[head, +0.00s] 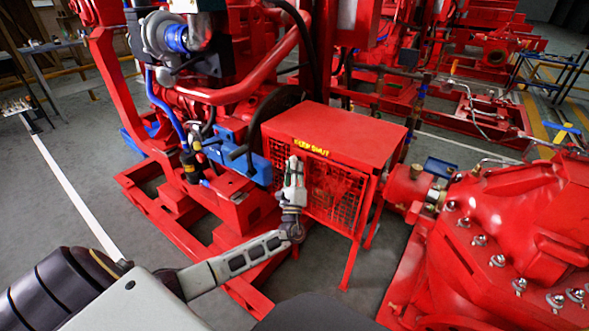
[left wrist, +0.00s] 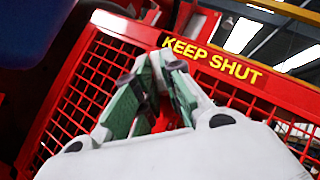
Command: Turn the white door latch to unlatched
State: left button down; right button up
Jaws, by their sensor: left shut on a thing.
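My left gripper (head: 293,163) is at the upper left of the red mesh door (head: 334,188) of a red guard box, just below the yellow KEEP SHUT lettering. The mesh door (left wrist: 97,76) looks closed. My right gripper is not in view.
The guard box's flat top (head: 335,130) juts out above the door. A blue block (head: 243,160) and red engine frame stand close on the left. A large red pump casing (head: 520,215) is on the right.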

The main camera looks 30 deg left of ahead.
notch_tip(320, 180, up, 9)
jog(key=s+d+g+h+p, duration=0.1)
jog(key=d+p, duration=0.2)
jog(key=p, duration=0.1)
pick_arm(q)
jog(key=shift+w+d+r+n+g+p, duration=0.1)
jog(key=shift+r+n+g+p, duration=0.3)
jog(key=shift+n+g, duration=1.15)
jog(key=shift+s+a+r+n+g+p, duration=0.15)
jog(key=shift+n+g+p, duration=0.75)
jog(key=shift+n, duration=1.1)
jog(key=shift+w+d+r+n+g+p, duration=0.15)
jog(key=shift+r+n+g+p, duration=0.15)
jog(key=shift+n+g, duration=1.35)
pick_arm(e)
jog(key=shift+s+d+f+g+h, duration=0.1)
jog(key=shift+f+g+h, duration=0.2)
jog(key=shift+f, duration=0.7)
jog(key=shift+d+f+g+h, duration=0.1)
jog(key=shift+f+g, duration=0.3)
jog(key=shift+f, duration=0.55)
pick_arm(q)
jog(key=c, duration=1.6)
grip_release()
jog(key=shift+o, duration=0.4)
jog(key=shift+f, duration=0.15)
jog(key=shift+d, duration=0.15)
